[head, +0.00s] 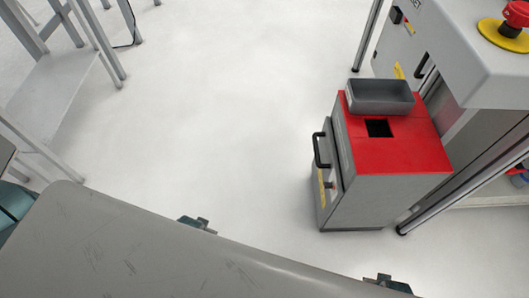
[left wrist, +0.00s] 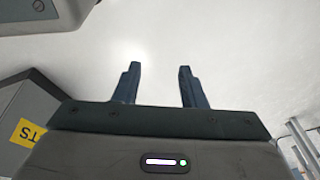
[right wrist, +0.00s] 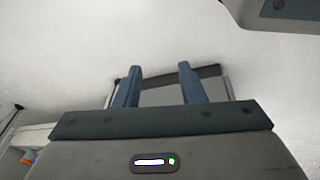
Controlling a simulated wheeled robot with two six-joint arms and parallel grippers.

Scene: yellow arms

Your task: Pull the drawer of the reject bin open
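The reject bin (head: 390,195) is a grey cabinet with a red top and a square dark opening, at the right in the head view. Its drawer front (head: 329,180) faces left and looks shut. A black bar handle (head: 318,150) sits high on that front. My left gripper (left wrist: 159,84) is open and empty in the left wrist view, over pale floor. My right gripper (right wrist: 158,84) is open in the right wrist view; a grey, dark-edged shape lies beyond its fingers. In the head view only small parts of the grippers show past a grey edge, apart from the handle.
A grey tray (head: 380,96) rests on the bin's top. A machine with a red emergency button (head: 516,14) stands behind at the right. A scratched grey surface (head: 130,255) covers the bottom left. A frame with a shelf (head: 60,95) stands at upper left. Floor left of the bin is clear.

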